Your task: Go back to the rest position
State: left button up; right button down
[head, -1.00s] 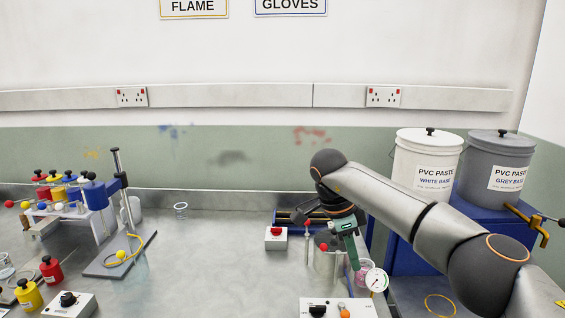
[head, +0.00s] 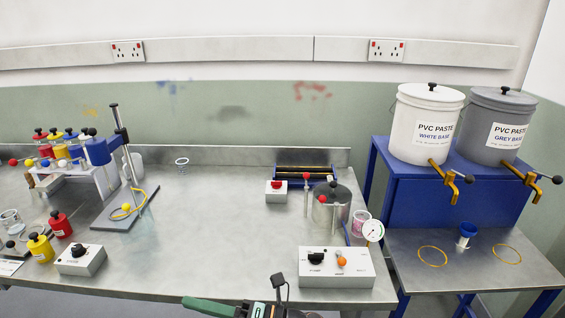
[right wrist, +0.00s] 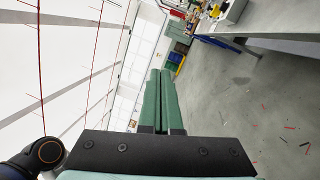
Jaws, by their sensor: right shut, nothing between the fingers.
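My right gripper (head: 196,303) shows at the bottom edge of the head view, low in front of the bench. Its green fingers are together and empty. In the right wrist view the two green fingers (right wrist: 160,74) lie side by side with nothing between them, pointing over open floor. The rest of the right arm is mostly cut off by the head view's lower edge. My left gripper is not in view.
The steel bench (head: 190,245) lies just beyond the gripper, with a control box (head: 336,268) near its front edge. A metal pot (head: 332,205) and paste buckets (head: 425,125) stand at the right. In the wrist view the floor (right wrist: 235,100) is mostly clear.

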jog(key=w+d+f+m+t+h, duration=0.1)
jog(key=d+f+m+t+h, duration=0.45)
jog(key=d+m, duration=0.5)
jog(key=d+f+m+t+h, duration=0.5)
jog(key=d+f+m+t, duration=0.15)
jog(key=m, duration=0.75)
jog(key=s+d+f+m+g+h, duration=0.5)
jog(key=s+d+f+m+h, duration=0.2)
jog(key=s+d+f+m, duration=0.4)
jog(key=s+d+f, duration=0.2)
jog(key=s+d, duration=0.2)
jog(key=shift+s+d+g, duration=0.2)
jog(key=shift+s+g, duration=0.1)
jog(key=shift+s, duration=0.05)
